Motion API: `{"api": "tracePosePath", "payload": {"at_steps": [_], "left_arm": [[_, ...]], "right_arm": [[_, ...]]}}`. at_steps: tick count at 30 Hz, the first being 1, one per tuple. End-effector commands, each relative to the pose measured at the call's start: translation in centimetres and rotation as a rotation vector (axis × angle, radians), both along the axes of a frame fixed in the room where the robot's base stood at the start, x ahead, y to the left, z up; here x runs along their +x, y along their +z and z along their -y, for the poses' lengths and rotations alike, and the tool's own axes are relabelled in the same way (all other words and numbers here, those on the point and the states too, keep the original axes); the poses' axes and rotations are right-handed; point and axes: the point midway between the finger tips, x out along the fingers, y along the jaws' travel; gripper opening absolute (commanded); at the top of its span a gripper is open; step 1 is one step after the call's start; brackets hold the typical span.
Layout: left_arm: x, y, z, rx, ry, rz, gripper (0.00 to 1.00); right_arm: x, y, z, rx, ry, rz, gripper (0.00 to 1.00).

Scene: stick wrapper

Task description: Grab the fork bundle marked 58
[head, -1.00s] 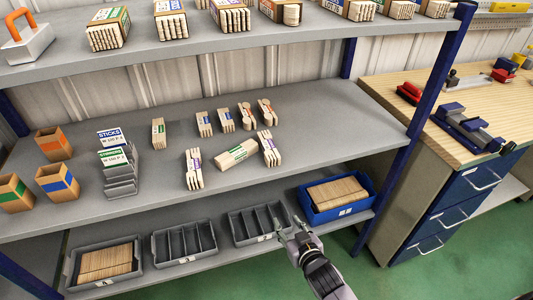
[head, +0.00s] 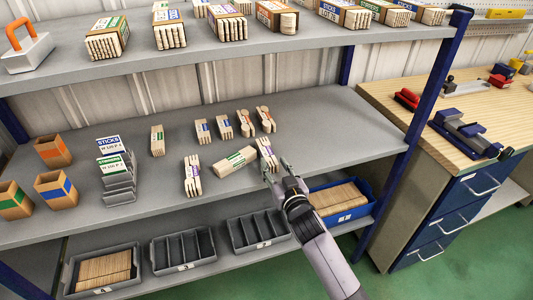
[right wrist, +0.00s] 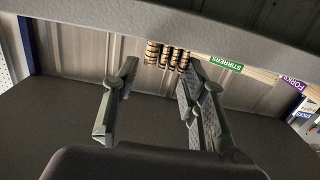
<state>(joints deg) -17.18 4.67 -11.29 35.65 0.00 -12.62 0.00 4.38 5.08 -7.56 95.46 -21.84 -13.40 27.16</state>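A fork bundle (head: 266,152) with a purple label lies near the front of the middle shelf. A similar purple-labelled fork bundle (head: 192,176) lies further left. I cannot read the number 58 on either. My right gripper (head: 277,172) is just in front of the right-hand bundle; I cannot tell if it touches. In the right wrist view the gripper's fingers (right wrist: 158,105) stand wide apart with nothing between them. Several stacked wooden ends (right wrist: 168,55) show beyond the fingers, with a purple FORKS label (right wrist: 293,83) at the right. My left gripper is out of view.
A green-labelled bundle (head: 235,161) lies close left of the right-hand fork bundle. Other bundles (head: 223,125) lie behind. Grey bins (head: 258,246) and a blue bin (head: 352,216) stand on the lower shelf. The upper shelf (head: 250,49) overhangs. The middle shelf is clear to the right.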

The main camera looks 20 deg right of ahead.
Motion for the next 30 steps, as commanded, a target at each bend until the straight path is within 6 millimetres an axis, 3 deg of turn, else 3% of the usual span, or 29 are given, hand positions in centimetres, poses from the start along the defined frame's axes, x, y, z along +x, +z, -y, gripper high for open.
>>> {"api": "tracePosePath", "payload": {"at_steps": [8,18,28,30], "left_arm": [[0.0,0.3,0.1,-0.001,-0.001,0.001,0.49],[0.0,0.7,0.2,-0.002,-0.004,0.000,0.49],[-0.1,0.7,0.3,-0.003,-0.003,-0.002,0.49],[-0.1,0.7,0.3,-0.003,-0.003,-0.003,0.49]], "right_arm": [[1.7,-0.2,-0.1,0.001,0.000,-0.001,0.40],[5.6,-1.0,-0.4,0.001,0.000,-0.001,0.40],[6.1,-1.1,-0.4,0.000,0.000,-0.001,0.40],[6.1,-1.1,-0.4,0.000,0.000,-0.001,0.36]]}}
